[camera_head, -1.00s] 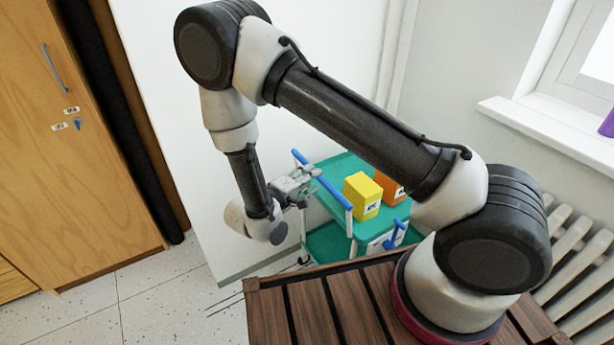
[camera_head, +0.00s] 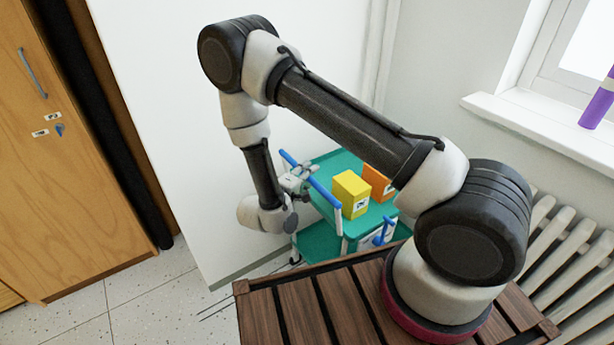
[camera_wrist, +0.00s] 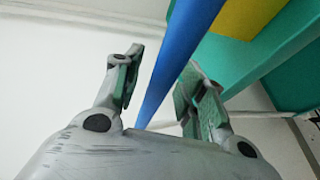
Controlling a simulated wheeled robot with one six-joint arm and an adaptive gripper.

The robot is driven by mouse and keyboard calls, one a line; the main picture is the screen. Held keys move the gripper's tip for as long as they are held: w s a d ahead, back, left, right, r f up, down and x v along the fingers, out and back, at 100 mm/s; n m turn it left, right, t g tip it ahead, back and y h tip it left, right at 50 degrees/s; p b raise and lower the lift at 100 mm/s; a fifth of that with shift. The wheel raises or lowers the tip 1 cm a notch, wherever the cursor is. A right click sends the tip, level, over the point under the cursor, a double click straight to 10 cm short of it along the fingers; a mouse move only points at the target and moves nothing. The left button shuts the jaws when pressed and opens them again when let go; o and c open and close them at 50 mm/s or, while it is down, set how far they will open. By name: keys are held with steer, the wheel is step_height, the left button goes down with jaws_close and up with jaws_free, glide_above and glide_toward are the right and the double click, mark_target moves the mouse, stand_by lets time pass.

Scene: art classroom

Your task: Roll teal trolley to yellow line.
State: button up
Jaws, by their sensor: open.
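The teal trolley (camera_head: 336,163) stands in the corner by the white wall, partly hidden behind my arm. Its blue handle bar (camera_head: 325,192) runs along the side nearest my gripper (camera_head: 304,176). In the wrist view the blue bar (camera_wrist: 187,45) runs between the two spread fingers of my gripper (camera_wrist: 162,64). The fingers stand apart on either side of it and do not clamp it. A yellow box (camera_head: 350,195) and an orange box (camera_head: 378,182) sit on the trolley's top. No yellow line is visible.
A wooden cabinet (camera_head: 75,170) stands at the left. A radiator (camera_head: 570,255) and a windowsill (camera_head: 545,125) with a purple object (camera_head: 598,105) are at the right. Pale speckled floor (camera_head: 150,290) is clear between cabinet and wall.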

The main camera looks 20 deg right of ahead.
jaws_close()
